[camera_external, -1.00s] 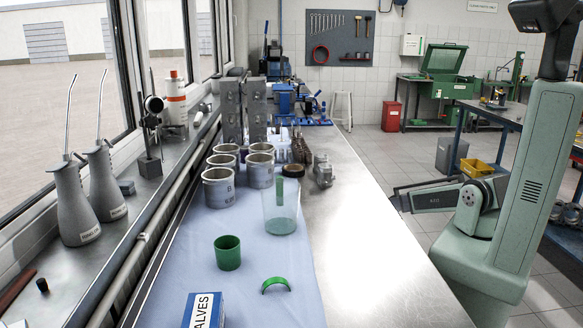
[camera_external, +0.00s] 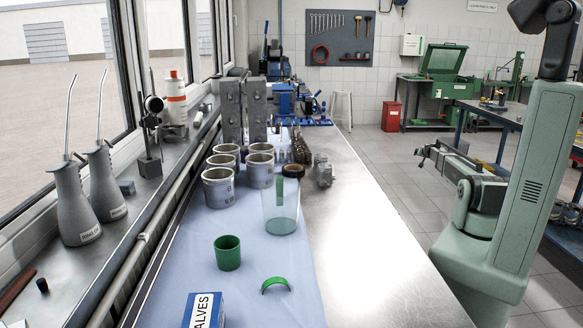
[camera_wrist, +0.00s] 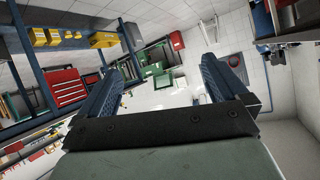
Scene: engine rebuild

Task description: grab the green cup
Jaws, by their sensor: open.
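The green cup (camera_external: 228,253) stands upright on the blue cloth (camera_external: 186,265) on the bench, in the external view. A curved green piece (camera_external: 275,284) lies to its right and nearer the camera. My gripper (camera_external: 424,154) is far to the right of the cup, beyond the bench's right edge and above the floor. In the wrist view my gripper (camera_wrist: 166,84) shows two blue fingers wide apart, with nothing between them. The cup is not in the wrist view.
A clear beaker (camera_external: 280,207) with a green mark stands behind the cup. Several grey cylinders (camera_external: 218,188) stand farther back. A blue and white box (camera_external: 205,310) is in front.

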